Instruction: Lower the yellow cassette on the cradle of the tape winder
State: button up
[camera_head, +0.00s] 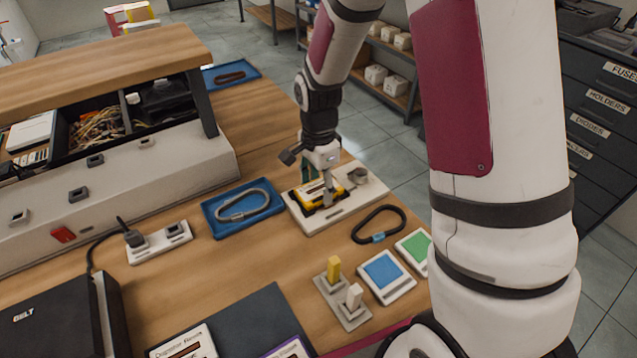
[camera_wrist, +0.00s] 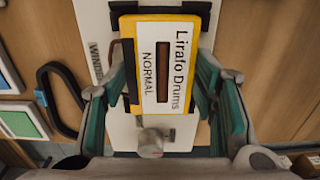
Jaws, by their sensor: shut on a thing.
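The yellow cassette (camera_head: 309,199), with a white label reading "Lirafo Drums NORMAL", fills the middle of the wrist view (camera_wrist: 147,80). My gripper (camera_head: 328,186) is shut on it, with one teal finger on each side of it in the wrist view (camera_wrist: 162,85). The tape winder (camera_head: 344,209) is a pale flat board under the cassette, with a round metal knob (camera_head: 358,176) at its right end.
Blue (camera_head: 384,277) and green (camera_head: 417,245) squares and a stand with yellow and white pegs (camera_head: 341,305) are nearer. A power strip (camera_head: 161,246) lies left.

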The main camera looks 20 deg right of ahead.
jog(key=shift+f, duration=0.1)
dwell(0.3)
jog(key=o, duration=1.2)
jog(key=shift+r+p, duration=2.1)
jog(key=shift+r, duration=6.9)
